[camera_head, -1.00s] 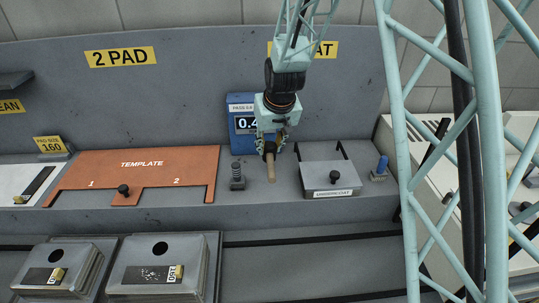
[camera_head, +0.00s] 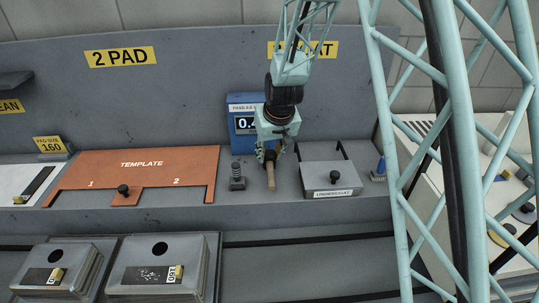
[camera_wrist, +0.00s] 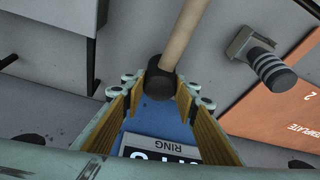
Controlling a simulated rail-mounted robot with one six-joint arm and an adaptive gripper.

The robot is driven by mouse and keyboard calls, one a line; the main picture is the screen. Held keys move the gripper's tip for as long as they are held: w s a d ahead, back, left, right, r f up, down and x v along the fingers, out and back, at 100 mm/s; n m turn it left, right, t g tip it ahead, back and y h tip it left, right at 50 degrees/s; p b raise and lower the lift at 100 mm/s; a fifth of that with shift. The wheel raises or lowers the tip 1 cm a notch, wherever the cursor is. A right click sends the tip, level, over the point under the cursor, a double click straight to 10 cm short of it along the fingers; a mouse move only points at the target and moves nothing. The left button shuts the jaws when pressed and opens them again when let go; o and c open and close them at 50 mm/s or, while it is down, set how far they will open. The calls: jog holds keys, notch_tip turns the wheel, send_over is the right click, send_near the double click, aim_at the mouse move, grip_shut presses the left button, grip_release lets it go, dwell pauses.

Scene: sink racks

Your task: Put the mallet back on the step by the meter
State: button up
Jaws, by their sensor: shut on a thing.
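My gripper (camera_head: 270,150) is shut on the mallet, above the grey step (camera_head: 290,196) and in front of the blue meter (camera_head: 236,107). The mallet's wooden handle (camera_head: 271,178) points down toward the viewer in the head view. In the wrist view the dark mallet head (camera_wrist: 159,86) sits between the yellow finger pads, and the handle (camera_wrist: 183,35) runs up out of the picture. I cannot tell whether the mallet touches the step. The gripper partly hides the meter's display. The meter also shows in the wrist view (camera_wrist: 178,133) below the mallet head.
A black spring-like post (camera_head: 237,178) stands just left of the mallet. The undercoat box (camera_head: 333,181) with a knob is close on the right. An orange template (camera_head: 140,165) lies farther left. Two lidded grey boxes (camera_head: 160,262) sit lower in front.

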jog(key=shift+f, duration=0.1)
jog(key=o, duration=0.8)
jog(key=shift+p+v, duration=0.3)
jog(key=shift+v, duration=5.8)
jog(key=shift+w, duration=0.1)
